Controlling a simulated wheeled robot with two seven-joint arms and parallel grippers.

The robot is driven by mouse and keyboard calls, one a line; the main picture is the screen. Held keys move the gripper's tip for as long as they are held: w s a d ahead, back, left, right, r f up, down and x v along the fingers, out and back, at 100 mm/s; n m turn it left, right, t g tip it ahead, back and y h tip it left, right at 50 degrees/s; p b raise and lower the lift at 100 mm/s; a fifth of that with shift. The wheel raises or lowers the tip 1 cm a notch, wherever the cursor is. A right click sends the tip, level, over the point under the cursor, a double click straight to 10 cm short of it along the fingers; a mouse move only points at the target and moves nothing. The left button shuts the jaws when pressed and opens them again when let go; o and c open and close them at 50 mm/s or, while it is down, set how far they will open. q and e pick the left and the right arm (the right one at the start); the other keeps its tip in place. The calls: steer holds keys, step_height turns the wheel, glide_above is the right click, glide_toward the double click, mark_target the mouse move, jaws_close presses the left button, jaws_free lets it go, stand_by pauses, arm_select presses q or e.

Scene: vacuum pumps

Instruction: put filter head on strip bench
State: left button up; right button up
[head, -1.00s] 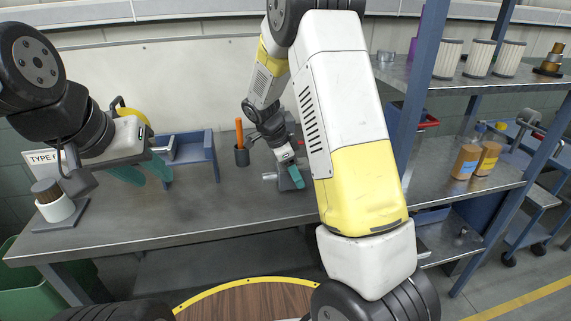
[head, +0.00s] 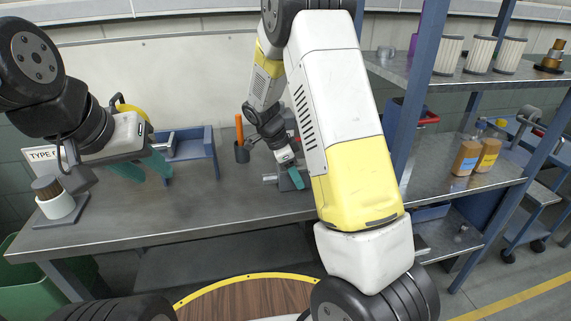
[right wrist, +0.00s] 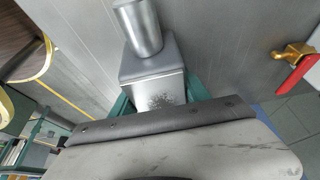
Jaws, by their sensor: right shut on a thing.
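A grey metal block with a silver cylinder on it, which I take as the filter head (right wrist: 150,75), is between the teal fingers of my right gripper (right wrist: 158,104) in the right wrist view. In the head view its cylinder (head: 270,179) shows left of my right gripper (head: 295,178), low over or on the grey metal bench (head: 200,212); I cannot tell whether it touches the top. My right forearm hides the bench to the right. My left gripper (head: 146,170) is open and empty above the bench's left part, its teal fingers apart.
A blue stand (head: 195,150) and a cup (head: 242,155) with an orange-handled tool stand at the back. A brown-lidded white jar (head: 55,205) is at the left end. A red-handled brass valve (right wrist: 298,60) is close by on the right. The bench's front middle is clear.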

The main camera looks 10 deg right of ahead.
steer(key=shift+f, duration=0.15)
steer(key=o, duration=1.6)
steer(key=v, duration=0.8)
steer(key=shift+f, duration=0.1)
jaws_close()
